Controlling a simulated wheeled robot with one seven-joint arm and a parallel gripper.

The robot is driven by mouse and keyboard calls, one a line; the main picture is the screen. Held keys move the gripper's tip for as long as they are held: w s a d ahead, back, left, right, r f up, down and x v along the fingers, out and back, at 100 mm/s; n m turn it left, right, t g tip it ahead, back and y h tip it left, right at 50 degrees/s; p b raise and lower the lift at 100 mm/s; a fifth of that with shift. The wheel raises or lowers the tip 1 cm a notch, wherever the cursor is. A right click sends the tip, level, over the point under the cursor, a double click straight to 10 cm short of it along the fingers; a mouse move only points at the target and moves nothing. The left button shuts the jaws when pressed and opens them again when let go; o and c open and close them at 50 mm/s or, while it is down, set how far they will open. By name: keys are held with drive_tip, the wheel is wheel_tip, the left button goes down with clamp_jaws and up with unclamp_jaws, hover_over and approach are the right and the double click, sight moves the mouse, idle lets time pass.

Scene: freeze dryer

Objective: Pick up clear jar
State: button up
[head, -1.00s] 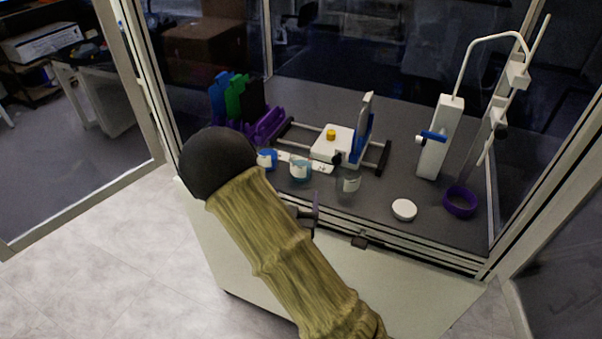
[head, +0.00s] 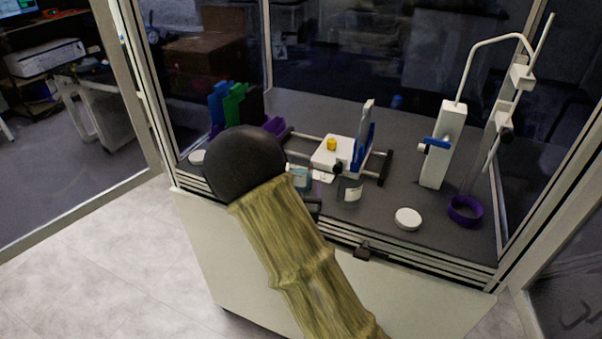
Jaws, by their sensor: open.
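A clear jar (head: 350,192) with a white label stands on the dark bench, near its front edge, in the head view. A jar with teal contents (head: 302,179) stands to its left, partly behind my arm. My gripper (head: 314,204) shows only as a small dark part beside my sleeved arm, in front of the teal jar and left of the clear jar. It is open, and no object shows in it. Most of it is hidden behind the arm.
A white lid (head: 408,219) and a purple ring (head: 465,211) lie to the right. A white device with a yellow knob (head: 331,145) stands behind the jars. A white stand (head: 442,150) rises at the right. Frame posts and a front rail (head: 420,257) border the bench.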

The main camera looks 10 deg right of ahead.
sight(301, 171)
drive_tip(key=shift+x, duration=0.8)
drive_tip(key=shift+w+d+r+p, duration=0.15)
drive_tip(key=shift+w+r+p, duration=0.05)
drive_tip(key=shift+w+p, duration=0.25)
drive_tip(key=p+x, duration=0.1)
drive_tip(key=x, duration=0.2)
drive_tip(key=shift+w+p, duration=0.25)
drive_tip(key=shift+p, duration=0.1)
drive_tip(key=shift+w+d, duration=0.15)
drive_tip(key=shift+w, duration=0.2)
drive_tip(key=c, duration=1.2)
